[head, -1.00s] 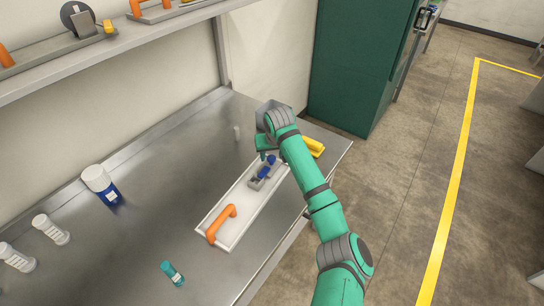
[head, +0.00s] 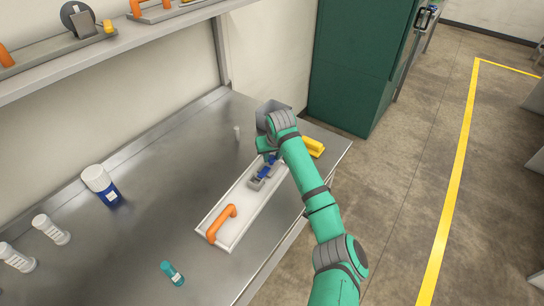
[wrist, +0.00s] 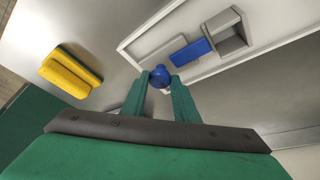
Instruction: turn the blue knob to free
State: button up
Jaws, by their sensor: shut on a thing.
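The blue knob (wrist: 160,76) sits at the end of the white tray (wrist: 130,43) in the wrist view. The fingertips of my gripper (wrist: 159,84) are shut on it, one finger on each side. In the head view my gripper (head: 268,150) hides most of the knob. The tray (head: 233,243) also holds a grey block with a blue part (wrist: 191,52) and an orange handle (head: 222,223). The knob's exact angle is hard to read.
A yellow object (head: 313,147) lies beside the tray near the table's right end. White bottles (head: 51,230), a blue-and-white bottle (head: 102,186) and a teal vial (head: 172,273) stand or lie on the left. A shelf (head: 130,40) runs above the back.

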jog(key=o, duration=1.1)
jog(key=shift+c, duration=0.2)
jog(key=v, duration=1)
jog(key=shift+r, duration=0.4)
jog(key=shift+s, duration=0.15)
